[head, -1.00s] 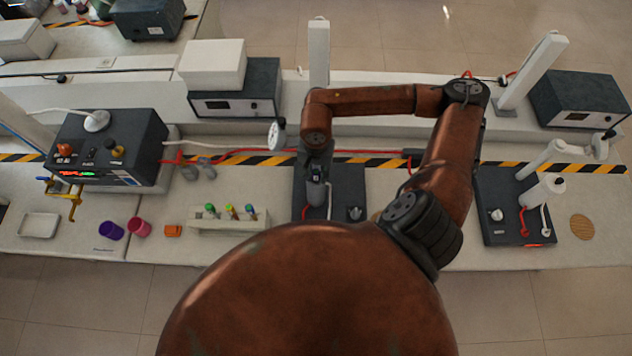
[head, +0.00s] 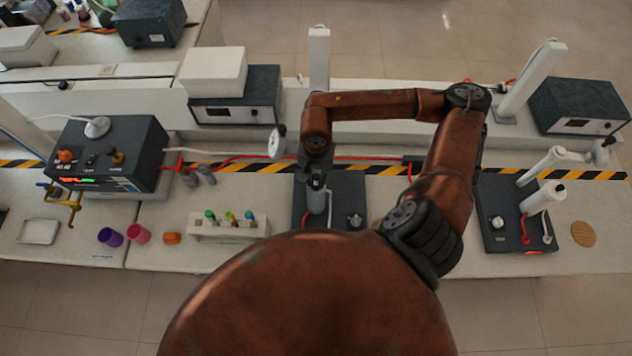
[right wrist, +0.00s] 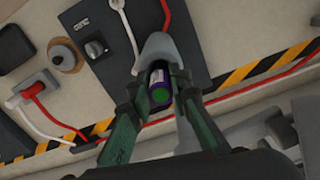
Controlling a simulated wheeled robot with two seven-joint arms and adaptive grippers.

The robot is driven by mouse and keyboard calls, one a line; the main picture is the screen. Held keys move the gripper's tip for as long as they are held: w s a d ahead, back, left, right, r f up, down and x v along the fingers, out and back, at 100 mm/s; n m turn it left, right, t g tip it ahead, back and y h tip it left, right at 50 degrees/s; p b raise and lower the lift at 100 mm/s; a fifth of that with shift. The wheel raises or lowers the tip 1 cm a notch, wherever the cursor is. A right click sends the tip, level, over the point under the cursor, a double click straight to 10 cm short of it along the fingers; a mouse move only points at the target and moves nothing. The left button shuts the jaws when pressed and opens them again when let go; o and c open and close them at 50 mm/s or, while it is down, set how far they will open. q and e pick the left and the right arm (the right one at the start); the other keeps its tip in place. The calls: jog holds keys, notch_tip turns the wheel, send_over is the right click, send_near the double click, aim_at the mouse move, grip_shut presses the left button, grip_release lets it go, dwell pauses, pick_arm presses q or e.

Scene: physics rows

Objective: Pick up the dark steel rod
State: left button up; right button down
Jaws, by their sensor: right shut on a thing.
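My right gripper (head: 316,192) reaches down over the dark base plate (head: 345,191) in the middle of the bench. In the right wrist view its two dark green fingers (right wrist: 160,92) are closed around a dark cylinder (right wrist: 158,74), which I take for the steel rod. The cylinder's near end looks green, with a pale label and purple on its side. A pale grey spout-shaped part surrounds its far end. I cannot tell whether the cylinder is clear of the plate. My left gripper is not in view.
A white rack with tubes (head: 228,227) stands left of the base plate, with purple (head: 110,237) and pink cups (head: 138,234) farther left. Another dark device (head: 515,212) stands at right. A white post (head: 319,60) rises behind the gripper. A red cable (head: 250,157) crosses the bench.

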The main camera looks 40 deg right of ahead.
notch_tip(320, 180, up, 17)
jog(key=b, duration=0.2)
dwell(0.4)
jog(key=shift+f, duration=0.1)
jog(key=c, duration=2.4)
grip_release()
grip_shut()
jog(key=shift+s+a+f, duration=0.1)
